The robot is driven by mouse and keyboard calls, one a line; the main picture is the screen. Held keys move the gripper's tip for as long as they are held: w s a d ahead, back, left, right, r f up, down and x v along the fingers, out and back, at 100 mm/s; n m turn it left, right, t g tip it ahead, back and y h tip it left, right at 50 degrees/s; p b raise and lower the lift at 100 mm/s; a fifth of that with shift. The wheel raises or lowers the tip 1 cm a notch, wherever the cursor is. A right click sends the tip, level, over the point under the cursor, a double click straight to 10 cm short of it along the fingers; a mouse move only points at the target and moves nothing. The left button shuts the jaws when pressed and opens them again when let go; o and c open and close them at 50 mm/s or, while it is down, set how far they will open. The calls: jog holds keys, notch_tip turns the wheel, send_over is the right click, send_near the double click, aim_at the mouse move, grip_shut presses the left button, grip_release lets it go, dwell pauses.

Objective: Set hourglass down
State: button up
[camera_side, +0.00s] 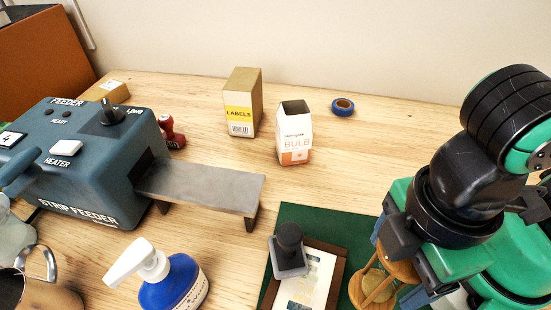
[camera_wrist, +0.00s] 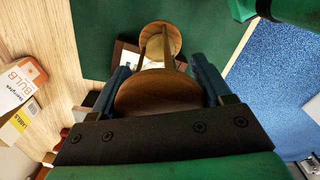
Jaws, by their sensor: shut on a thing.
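The hourglass (camera_side: 378,285) has wooden end discs, posts and a glass bulb with sand-coloured contents. It is at the lower right of the side view, over or on the green mat (camera_side: 312,216). In the wrist view the hourglass (camera_wrist: 148,93) lies between the two blue fingers, its near disc close to the palm. My gripper (camera_side: 400,258) is shut on it; the gripper also shows in the wrist view (camera_wrist: 158,84). Its lower end is cut off in the side view, so I cannot tell whether it touches the mat.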

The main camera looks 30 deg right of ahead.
jog(key=shift+f, duration=2.85)
jog(key=shift+f, duration=0.15)
jog(key=o, duration=1.2)
jog(key=shift+o, duration=0.2)
